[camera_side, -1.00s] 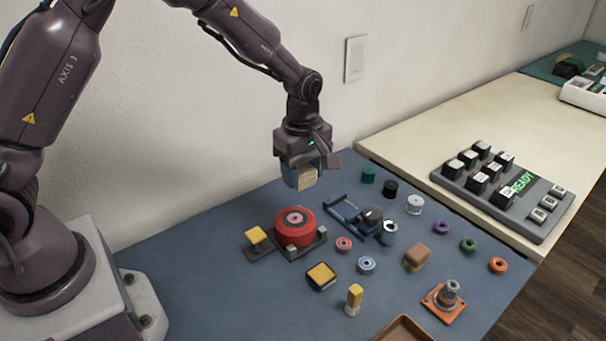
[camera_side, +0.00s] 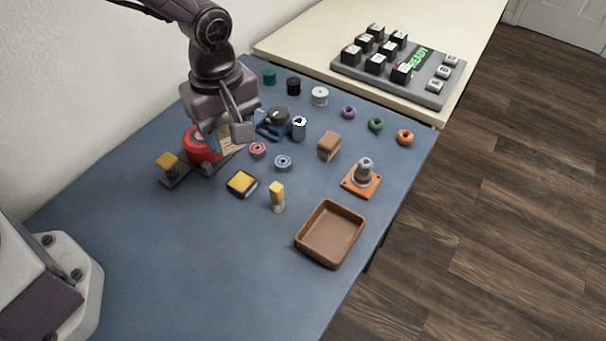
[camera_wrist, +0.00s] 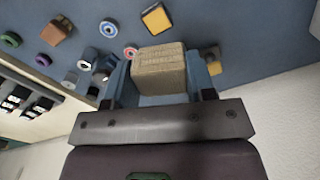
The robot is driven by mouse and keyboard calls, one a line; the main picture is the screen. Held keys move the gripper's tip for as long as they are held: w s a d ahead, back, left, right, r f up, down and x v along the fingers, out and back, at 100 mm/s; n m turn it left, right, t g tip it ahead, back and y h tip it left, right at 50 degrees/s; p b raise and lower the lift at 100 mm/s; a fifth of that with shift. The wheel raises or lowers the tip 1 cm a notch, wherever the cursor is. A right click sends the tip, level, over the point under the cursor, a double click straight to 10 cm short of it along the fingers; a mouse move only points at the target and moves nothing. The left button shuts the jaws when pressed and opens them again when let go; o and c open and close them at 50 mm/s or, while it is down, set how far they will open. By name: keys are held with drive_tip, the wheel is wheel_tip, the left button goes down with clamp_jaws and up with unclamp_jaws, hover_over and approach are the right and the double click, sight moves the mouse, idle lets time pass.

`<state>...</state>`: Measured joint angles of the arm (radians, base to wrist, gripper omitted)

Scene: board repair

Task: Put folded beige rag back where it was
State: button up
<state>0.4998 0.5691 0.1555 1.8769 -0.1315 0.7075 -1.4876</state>
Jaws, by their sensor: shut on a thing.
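My gripper (camera_side: 228,142) is shut on the folded beige rag (camera_wrist: 160,72), a thick ribbed block that fills the space between the blue fingers in the wrist view. In the side view only a small part of the rag (camera_side: 233,146) shows below the gripper. The gripper points down, just right of the red round spool (camera_side: 197,144) on its dark stand, and partly covers it. I cannot tell whether the rag touches anything beneath it.
A blue clamp-like tool (camera_side: 268,127) and small spools lie right of the gripper. A brown tray (camera_side: 331,234) is at the front. The mat's front left is clear.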

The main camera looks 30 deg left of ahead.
drive_tip(key=s+d, duration=0.2)
drive_tip(key=s, duration=0.1)
hover_over(306, 179)
drive_tip(key=s, duration=0.1)
drive_tip(key=shift+m, duration=0.3)
drive_tip(key=f, duration=0.9)
drive_tip(key=shift+a+f, duration=0.2)
drive_tip(key=shift+f, duration=0.15)
drive_tip(key=shift+w+d+f, duration=0.2)
drive_tip(key=shift+w+f, duration=0.2)
drive_tip(key=shift+f, duration=1.7)
drive_tip(key=shift+f, duration=0.15)
drive_tip(key=o, duration=0.8)
drive_tip(key=shift+o, duration=0.2)
